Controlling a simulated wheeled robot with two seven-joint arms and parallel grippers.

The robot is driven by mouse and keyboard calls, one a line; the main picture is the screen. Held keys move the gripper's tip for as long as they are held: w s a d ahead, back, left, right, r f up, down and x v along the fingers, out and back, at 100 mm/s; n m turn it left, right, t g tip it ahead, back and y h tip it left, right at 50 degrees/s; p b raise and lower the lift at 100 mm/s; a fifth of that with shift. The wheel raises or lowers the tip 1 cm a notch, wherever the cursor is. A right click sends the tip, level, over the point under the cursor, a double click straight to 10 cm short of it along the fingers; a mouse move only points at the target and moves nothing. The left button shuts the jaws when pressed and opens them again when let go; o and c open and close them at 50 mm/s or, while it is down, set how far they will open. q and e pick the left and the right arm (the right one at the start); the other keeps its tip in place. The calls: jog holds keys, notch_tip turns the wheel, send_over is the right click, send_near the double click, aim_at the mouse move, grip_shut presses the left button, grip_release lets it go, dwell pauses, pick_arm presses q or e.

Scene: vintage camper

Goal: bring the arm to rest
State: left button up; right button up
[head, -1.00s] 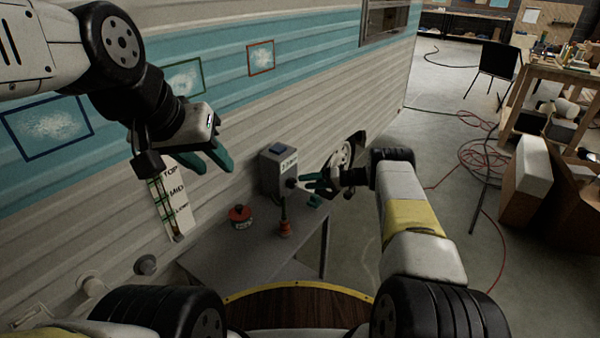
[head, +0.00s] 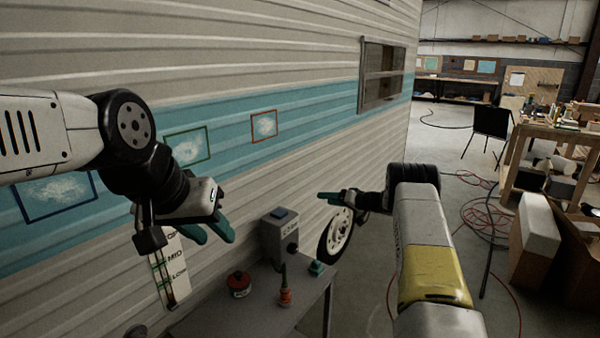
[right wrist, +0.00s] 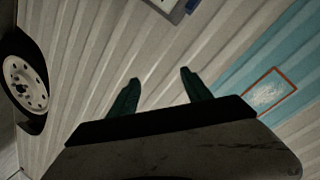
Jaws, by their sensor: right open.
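My right gripper (head: 324,198) is raised in front of the camper wall, above and right of the grey box. In the right wrist view my right gripper (right wrist: 160,77) shows two green fingers spread apart with nothing between them. My left gripper (head: 210,231) hangs at the left near the wall, above the label strip. Its two green fingers look apart, and I see nothing held. The camper wall (head: 300,90) is ribbed, cream with a teal band, and also fills much of the right wrist view (right wrist: 210,40).
A grey bench (head: 245,315) carries a grey box (head: 279,238), a red tin (head: 239,283), an orange bottle (head: 285,297) and a small green block (head: 317,267). A wheel (head: 338,234) stands behind. Cardboard boxes (head: 535,240) and red hose (head: 480,215) lie at the right.

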jog(key=d+r+m+t+h, duration=0.1)
jog(key=d+r+t+h, duration=0.25)
jog(key=r, duration=0.75)
jog(key=d+r+m+t+h, duration=0.2)
jog(key=d+r+h, duration=0.15)
jog(key=r, duration=0.75)
jog(key=s+d+r+m+h, duration=0.2)
jog(key=s+d+r+h, duration=0.25)
jog(key=s+r, duration=0.7)
jog(key=s+a+f+g, duration=0.1)
jog(key=s+g, duration=0.1)
jog(key=s, duration=0.9)
jog(key=s+a+f+g, duration=0.1)
jog(key=s+a+g, duration=0.15)
jog(key=s, duration=0.75)
jog(key=s+a+f+n+g+y, duration=0.1)
jog(key=s+a+f+g, duration=0.1)
jog(key=s, duration=0.9)
jog(key=s+a+f+n+g+y, duration=0.1)
jog(key=s+a+f, duration=0.3)
jog(key=s, duration=0.8)
jog(key=shift+a+f+n+g, duration=0.15)
jog(key=shift+f+n+g, duration=0.45)
jog(key=shift+f+n, duration=0.25)
jog(key=shift+w, duration=0.1)
